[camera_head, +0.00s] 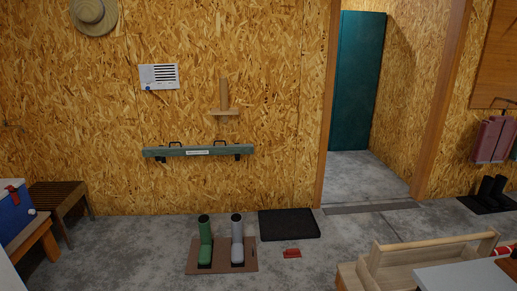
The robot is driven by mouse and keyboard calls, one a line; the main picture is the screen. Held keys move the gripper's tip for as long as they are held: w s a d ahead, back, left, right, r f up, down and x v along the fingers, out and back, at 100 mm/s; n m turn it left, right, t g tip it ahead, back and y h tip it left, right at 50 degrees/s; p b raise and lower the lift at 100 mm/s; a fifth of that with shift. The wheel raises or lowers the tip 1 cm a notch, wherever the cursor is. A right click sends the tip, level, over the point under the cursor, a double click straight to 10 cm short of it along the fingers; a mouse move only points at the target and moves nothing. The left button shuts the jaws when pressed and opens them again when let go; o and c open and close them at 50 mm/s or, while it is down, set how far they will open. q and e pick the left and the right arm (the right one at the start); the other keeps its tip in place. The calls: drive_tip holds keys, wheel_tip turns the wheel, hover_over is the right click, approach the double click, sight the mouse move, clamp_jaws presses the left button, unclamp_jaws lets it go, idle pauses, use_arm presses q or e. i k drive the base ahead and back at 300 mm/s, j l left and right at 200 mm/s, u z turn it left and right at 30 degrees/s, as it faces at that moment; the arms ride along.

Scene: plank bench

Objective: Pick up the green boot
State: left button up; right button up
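The green boot (205,240) stands upright on a brown mat (221,267) on the concrete floor, toe toward me. A grey boot (237,240) stands upright just to its right on the same mat, a small gap apart. Neither of my grippers shows in the head view, so nothing is seen touching the green boot.
A black mat (289,224) and a small red object (292,253) lie right of the boots. A wooden bench or tray (432,251) stands front right. A slatted stool (58,199) and blue cooler (12,213) are at left. Floor between stool and boots is clear.

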sight(205, 260)
drive_tip(key=i, duration=2)
